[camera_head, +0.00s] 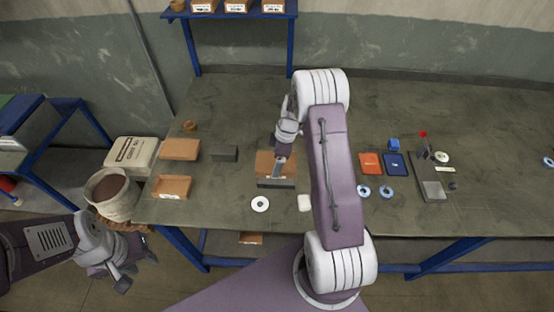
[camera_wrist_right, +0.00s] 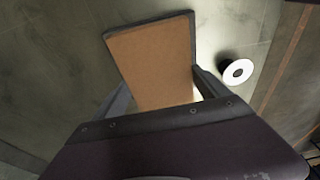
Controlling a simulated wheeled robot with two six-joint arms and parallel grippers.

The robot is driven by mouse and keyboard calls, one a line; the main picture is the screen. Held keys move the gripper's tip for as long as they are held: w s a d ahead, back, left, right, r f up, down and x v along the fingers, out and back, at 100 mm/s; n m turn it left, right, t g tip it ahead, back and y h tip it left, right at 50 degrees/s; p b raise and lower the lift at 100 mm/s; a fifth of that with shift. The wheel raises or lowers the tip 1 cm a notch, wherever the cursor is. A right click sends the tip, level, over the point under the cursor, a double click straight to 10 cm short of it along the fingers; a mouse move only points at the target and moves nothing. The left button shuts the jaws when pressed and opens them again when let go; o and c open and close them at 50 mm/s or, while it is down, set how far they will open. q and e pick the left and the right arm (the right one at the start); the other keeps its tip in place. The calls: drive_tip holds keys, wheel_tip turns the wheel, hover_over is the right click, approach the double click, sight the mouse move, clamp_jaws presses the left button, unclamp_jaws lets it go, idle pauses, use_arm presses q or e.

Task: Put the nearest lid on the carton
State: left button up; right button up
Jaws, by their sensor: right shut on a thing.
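My right gripper (camera_head: 281,160) reaches down at the middle of the table. It is shut on a brown, flat-faced piece with a dark grey edge (camera_wrist_right: 155,60), which sits between its two fingers in the wrist view. In the head view this piece (camera_head: 265,164) shows a grey front side at or just above the table. I cannot tell whether it is a lid or part of a carton. A brown flat piece (camera_head: 180,149) and a shallow brown open box (camera_head: 172,187) lie to the left. My left gripper (camera_head: 136,270) is open and empty, off the table's left end.
A small grey block (camera_head: 224,153) stands left of the held piece. A beige bin (camera_head: 113,196) stands at the table's left end. Red and blue boxes (camera_head: 396,164) lie right.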

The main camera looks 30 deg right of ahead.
drive_tip(key=shift+f, duration=0.15)
drive_tip(key=o, duration=0.9)
drive_tip(key=p+v, duration=0.1)
drive_tip(key=v, duration=0.1)
drive_tip(key=p+v, duration=0.2)
drive_tip(key=a+p+v, duration=0.1)
drive_tip(key=v, duration=0.2)
drive_tip(key=shift+w+a+r, duration=0.1)
drive_tip(key=shift+w+r, duration=0.1)
drive_tip(key=shift+w, duration=0.15)
drive_tip(key=shift+f, duration=0.1)
